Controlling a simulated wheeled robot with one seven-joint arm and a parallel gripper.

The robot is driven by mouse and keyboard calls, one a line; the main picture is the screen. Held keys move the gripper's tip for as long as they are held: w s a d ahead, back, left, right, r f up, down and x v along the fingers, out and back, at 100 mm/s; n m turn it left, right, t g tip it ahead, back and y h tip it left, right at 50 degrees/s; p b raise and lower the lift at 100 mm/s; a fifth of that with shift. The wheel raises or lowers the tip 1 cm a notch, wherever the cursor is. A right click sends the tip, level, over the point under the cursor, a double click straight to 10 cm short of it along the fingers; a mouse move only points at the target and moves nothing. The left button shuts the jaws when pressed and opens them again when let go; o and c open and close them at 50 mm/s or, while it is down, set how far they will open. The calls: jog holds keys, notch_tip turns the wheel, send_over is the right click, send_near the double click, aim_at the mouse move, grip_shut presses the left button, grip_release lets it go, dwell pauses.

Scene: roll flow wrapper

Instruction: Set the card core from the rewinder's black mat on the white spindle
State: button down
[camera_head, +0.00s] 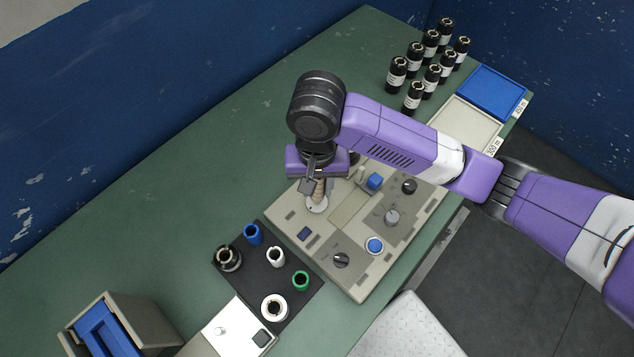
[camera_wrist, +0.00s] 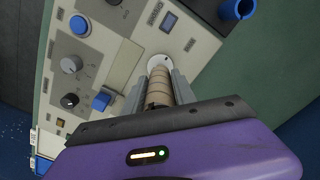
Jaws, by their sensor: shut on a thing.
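The card core (camera_head: 319,191) is a brown, banded tube held in my gripper (camera_head: 313,186) over the grey-beige machine. In the wrist view the core (camera_wrist: 160,93) stands between the two grey fingers of my gripper (camera_wrist: 158,87), which are shut on it. A white round disc, the visible part of the white spindle (camera_head: 317,206), lies at the core's far end and also shows in the wrist view (camera_wrist: 159,63). I cannot tell whether the core is around the spindle or just above it. The black mat (camera_head: 252,279) lies left of the machine.
The mat carries a blue tube (camera_head: 253,234), a white one (camera_head: 276,257), a green one (camera_head: 300,281) and two wider rolls. Knobs and a blue block (camera_head: 375,181) rise from the machine's top. Several black bottles (camera_head: 415,95) and two trays stand at the back right.

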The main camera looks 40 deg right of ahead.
jog(key=shift+f, duration=0.15)
jog(key=shift+f+b, duration=0.3)
jog(key=shift+f, duration=0.05)
jog(key=shift+f, duration=0.35)
dwell(0.6)
jog(key=shift+f+b, duration=0.3)
jog(key=shift+b, duration=0.15)
jog(key=shift+f, duration=0.6)
dwell(0.3)
jog(key=c, duration=0.9)
grip_release()
jog(key=shift+c, duration=0.2)
jog(key=shift+o, duration=0.2)
jog(key=o, duration=0.4)
jog(key=shift+o, duration=0.2)
